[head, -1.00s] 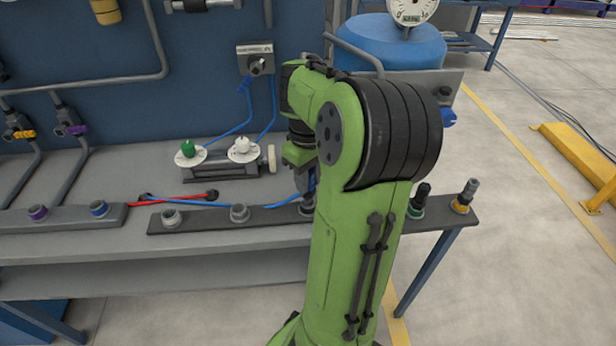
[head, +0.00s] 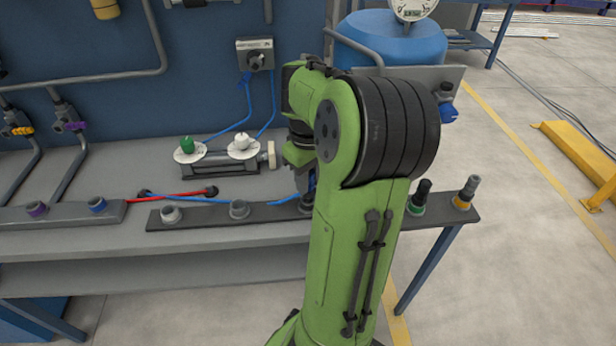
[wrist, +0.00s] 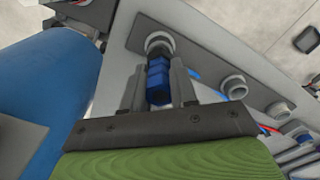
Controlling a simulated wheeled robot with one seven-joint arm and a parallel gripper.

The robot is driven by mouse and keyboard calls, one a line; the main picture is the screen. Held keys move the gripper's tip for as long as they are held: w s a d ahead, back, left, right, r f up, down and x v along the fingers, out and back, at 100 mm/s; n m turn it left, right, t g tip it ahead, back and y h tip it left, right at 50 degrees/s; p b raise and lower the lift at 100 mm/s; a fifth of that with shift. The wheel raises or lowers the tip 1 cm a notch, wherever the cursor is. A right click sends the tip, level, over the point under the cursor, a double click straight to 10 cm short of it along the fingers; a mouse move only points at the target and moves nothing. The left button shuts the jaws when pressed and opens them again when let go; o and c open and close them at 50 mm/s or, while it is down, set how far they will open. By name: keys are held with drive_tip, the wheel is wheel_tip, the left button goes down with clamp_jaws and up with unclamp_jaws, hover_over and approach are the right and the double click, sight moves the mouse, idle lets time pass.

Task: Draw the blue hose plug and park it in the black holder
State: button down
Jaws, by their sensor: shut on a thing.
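My gripper (wrist: 158,84) is shut on the blue plug (wrist: 157,78), one finger on each side, in the wrist view. The plug lines up with a round grey socket (wrist: 160,44) in the black holder strip (wrist: 205,50); I cannot tell how deep it sits. In the head view my gripper (head: 306,180) is low over the black holder (head: 205,214), partly hidden by my arm, and the plug is mostly hidden. Two empty grey sockets (head: 239,209) (head: 170,214) are to its left. A blue hose (head: 285,202) runs close by.
A green plug (head: 418,197) and a yellow-ringed plug (head: 466,193) stand at the strip's right end. A grey strip (head: 60,216) with purple and blue sockets is on the left. A valve block (head: 218,163) and red hose (head: 165,196) lie behind. A blue tank (head: 395,45) stands back right.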

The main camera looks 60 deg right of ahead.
drive_tip(key=shift+f, duration=0.15)
drive_tip(key=shift+f+b, duration=0.35)
drive_tip(key=shift+b, duration=0.05)
drive_tip(key=shift+f, duration=0.35)
drive_tip(key=c, duration=0.8)
unclamp_jaws()
drive_tip(key=shift+r, duration=0.15)
wheel_tip(320, 180, up, 16)
drive_tip(key=p, duration=0.7)
drive_tip(key=shift+f, duration=0.25)
